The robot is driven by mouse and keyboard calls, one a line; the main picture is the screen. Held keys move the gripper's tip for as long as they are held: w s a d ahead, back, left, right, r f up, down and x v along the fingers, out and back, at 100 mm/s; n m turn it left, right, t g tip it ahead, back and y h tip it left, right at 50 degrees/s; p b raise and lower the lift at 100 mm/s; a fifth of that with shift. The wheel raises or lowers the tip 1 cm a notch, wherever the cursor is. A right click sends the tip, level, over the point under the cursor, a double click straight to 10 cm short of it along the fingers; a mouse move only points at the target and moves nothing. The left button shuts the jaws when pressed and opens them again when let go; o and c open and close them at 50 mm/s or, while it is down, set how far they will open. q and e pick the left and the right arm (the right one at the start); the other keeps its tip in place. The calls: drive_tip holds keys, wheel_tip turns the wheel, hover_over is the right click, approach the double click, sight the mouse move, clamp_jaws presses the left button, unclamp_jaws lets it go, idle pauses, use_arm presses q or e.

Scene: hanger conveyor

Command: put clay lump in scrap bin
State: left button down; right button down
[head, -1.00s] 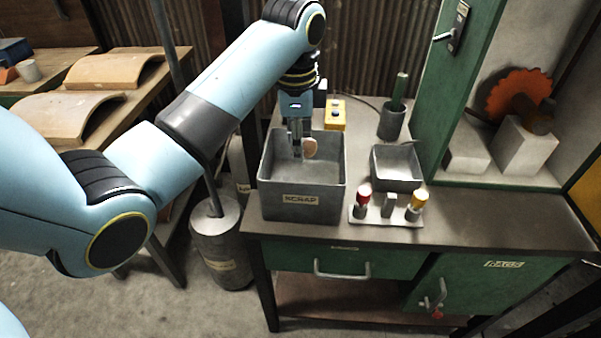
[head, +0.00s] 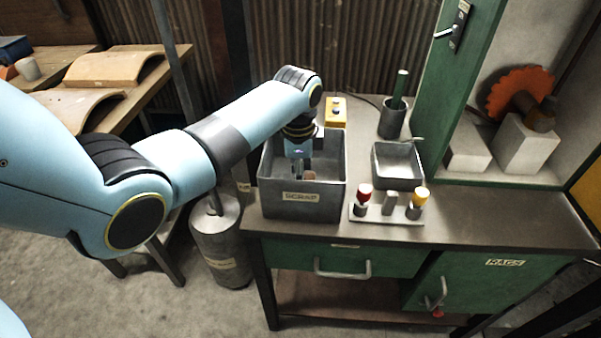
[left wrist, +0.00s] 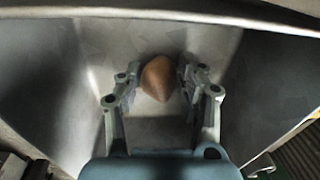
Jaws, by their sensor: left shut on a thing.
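The clay lump (left wrist: 158,78) is a brown, rounded piece between the fingertips of my left gripper (left wrist: 157,82). In the head view, the lump (head: 309,175) shows small beside the fingers. My left gripper (head: 301,176) is shut on it and points down inside the grey scrap bin (head: 314,197), below its rim. The bin has a "SCRAP" label on its front and stands on the workbench. Whether the lump touches the bin floor cannot be told. My right gripper is not in view.
A smaller grey tray (head: 398,166) and a stand (head: 387,215) with red and yellow knobs are right of the bin. A yellow button box (head: 335,112) and a cup (head: 392,120) stand behind. A green machine post (head: 443,90) rises at the right.

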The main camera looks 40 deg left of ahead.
use_arm(q)
drive_tip(key=c, duration=0.8)
unclamp_jaws()
wheel_tip(320, 180, up, 12)
drive_tip(key=p, duration=0.1)
drive_tip(key=shift+s+d, duration=0.15)
drive_tip(key=shift+s, duration=0.3)
